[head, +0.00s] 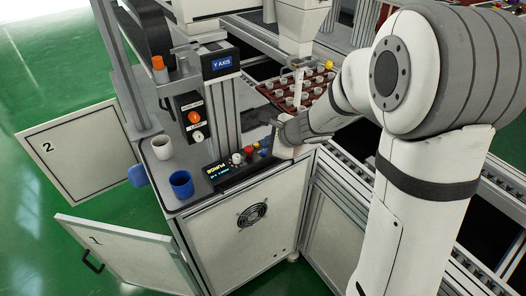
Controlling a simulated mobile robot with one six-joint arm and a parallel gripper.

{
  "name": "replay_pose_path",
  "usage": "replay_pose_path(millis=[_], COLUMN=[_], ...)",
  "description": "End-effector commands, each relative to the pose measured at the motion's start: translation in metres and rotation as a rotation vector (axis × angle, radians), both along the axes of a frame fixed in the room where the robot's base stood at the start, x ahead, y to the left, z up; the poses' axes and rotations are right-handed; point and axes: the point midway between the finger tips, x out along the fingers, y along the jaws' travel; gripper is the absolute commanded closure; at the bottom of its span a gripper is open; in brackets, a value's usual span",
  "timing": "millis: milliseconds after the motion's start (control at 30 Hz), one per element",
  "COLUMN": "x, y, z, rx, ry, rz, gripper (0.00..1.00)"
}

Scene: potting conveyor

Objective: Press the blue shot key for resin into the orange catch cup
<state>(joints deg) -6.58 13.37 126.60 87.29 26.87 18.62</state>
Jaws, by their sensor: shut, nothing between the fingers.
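A black control panel (232,171) with a lit display and several small coloured knobs or buttons lies along the cabinet's front edge. A white knob and a red button (263,152) show on it. A blue cup (181,184) and a white cup (162,147) stand left of the panel. I see no clearly orange cup; a small orange cylinder (158,63) sits higher up at left.
A black box with an orange knob (193,118) stands behind the panel beside a grey post (228,110). A red tray of pots (309,86) is on the conveyor behind my arm. Open cabinet doors (130,254) stick out at left.

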Motion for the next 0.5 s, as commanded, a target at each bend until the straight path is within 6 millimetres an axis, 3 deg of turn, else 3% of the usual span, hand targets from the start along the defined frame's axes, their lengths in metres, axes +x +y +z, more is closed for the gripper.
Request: replay_pose_path(millis=[500], x=[0.0006], y=[0.0006], z=[-0.0093], rx=[0.000], ry=[-0.001], rz=[0.001], gripper=[1.00])
